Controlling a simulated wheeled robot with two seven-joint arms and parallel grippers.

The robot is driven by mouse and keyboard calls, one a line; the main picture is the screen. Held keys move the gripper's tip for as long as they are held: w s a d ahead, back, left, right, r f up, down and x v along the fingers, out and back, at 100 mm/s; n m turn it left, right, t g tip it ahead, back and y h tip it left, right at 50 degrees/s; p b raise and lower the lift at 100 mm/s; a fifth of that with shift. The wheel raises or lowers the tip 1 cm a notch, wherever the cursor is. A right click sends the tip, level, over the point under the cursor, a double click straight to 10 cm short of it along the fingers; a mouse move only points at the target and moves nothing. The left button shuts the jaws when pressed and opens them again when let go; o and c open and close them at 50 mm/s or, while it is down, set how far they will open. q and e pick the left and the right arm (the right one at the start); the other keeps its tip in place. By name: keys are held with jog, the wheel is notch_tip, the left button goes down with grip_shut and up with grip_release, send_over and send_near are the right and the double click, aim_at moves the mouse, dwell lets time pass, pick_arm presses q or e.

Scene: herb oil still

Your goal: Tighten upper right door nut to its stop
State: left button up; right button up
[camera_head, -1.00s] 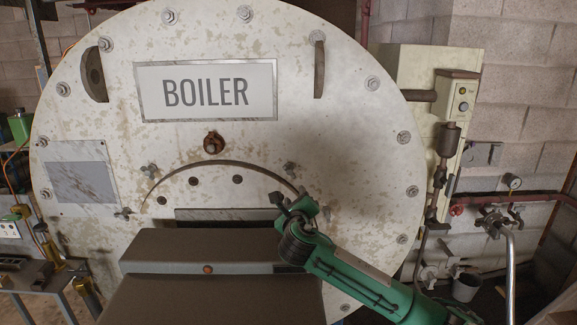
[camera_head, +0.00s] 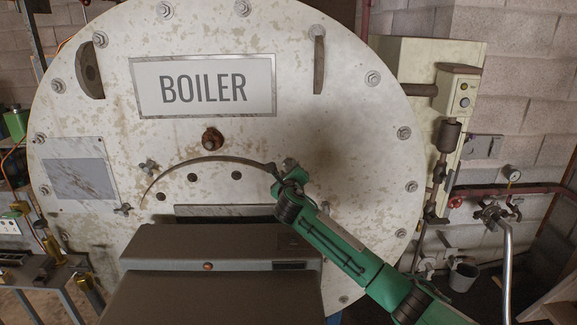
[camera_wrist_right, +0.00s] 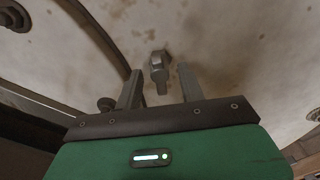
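The upper right door nut (camera_head: 290,163) is a small grey metal nut with a wing, on the pale, stained boiler front at the right end of the door's arched edge. My right gripper (camera_head: 283,178), on the green arm, is just below it and partly covers it. In the right wrist view the nut (camera_wrist_right: 158,68) shows between and slightly beyond the tips of the two open fingers (camera_wrist_right: 160,84). I see a gap on each side; the fingers are not closed on it. Another dark knob (camera_wrist_right: 105,103) shows left of the fingers. My left gripper is not in view.
Wing nuts sit at the door's upper left (camera_head: 149,167) and lower left (camera_head: 124,209). A rusty bolt (camera_head: 212,139) is above the arch. Valves and pipes (camera_head: 490,210) are at the right.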

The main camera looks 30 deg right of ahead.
jog(key=shift+x, duration=0.9)
jog(key=shift+w+d, duration=0.1)
jog(key=shift+w, duration=0.1)
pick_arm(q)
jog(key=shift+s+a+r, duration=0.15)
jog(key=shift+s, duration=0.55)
pick_arm(e)
grip_shut()
